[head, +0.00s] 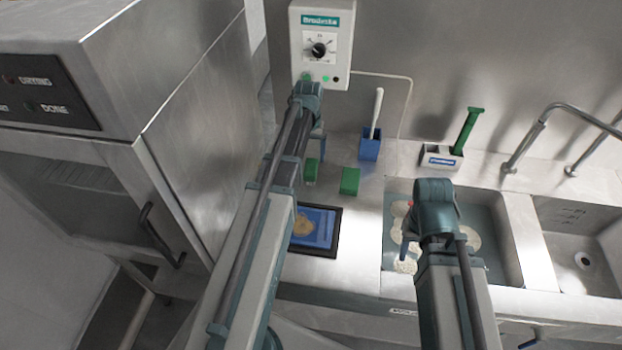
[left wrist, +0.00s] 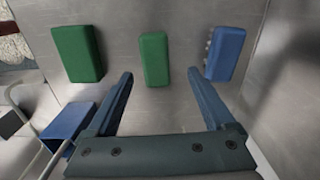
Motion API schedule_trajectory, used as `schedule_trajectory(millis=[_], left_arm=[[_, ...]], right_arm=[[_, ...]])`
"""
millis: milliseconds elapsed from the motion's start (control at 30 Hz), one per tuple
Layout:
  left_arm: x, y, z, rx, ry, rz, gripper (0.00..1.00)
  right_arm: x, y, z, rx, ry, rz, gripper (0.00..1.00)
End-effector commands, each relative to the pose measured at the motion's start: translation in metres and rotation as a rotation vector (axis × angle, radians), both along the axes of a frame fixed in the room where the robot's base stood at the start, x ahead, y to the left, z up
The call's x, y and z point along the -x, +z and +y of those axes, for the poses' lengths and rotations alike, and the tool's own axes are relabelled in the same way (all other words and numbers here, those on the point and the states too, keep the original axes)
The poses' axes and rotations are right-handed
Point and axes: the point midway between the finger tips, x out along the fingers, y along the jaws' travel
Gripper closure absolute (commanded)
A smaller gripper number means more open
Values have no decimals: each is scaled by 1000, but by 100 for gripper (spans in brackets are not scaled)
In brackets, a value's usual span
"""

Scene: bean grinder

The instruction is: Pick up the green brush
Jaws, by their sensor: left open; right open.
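Two green blocks lie on the steel counter, and I cannot tell which is the green brush; no bristles show on them. One green block (head: 311,170) is partly behind my left arm and is the middle block (left wrist: 154,58) in the left wrist view. The other green block (head: 349,181) is the left one (left wrist: 80,53) there. My left gripper (left wrist: 160,76) is open and empty, its fingertips on either side of the middle block's near end in the picture, apparently above it. My right gripper (head: 408,242) is above the left sink basin, its fingers mostly hidden.
A blue block (left wrist: 225,53) with small bumps lies beside the middle green block. A blue holder (head: 369,149) with a white handle and a grey holder (head: 441,160) with a green-handled tool (head: 467,130) stand behind. A control box (head: 321,45) hangs on the wall; a tablet (head: 314,231) lies in front.

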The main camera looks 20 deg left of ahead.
Motion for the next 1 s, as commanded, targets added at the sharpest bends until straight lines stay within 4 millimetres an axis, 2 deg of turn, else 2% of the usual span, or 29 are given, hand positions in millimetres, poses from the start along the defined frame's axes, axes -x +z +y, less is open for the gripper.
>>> schedule_trajectory(millis=[33, 233, 367, 767, 1000], left_arm=[[0, -7, 0, 0, 0, 0, 12], [0, -6, 0, 0, 0, 0, 12], [0, -13, -1, 0, 0, 0, 12], [1, -57, -7, 0, 0, 0, 12], [1, -57, -7, 0, 0, 0, 12]], right_arm=[[0, -7, 0, 0, 0, 0, 50], [0, -6, 0, 0, 0, 0, 50], [0, -13, 0, 0, 0, 0, 50], [0, -58, 0, 0, 0, 0, 50], [0, -57, 0, 0, 0, 0, 50]])
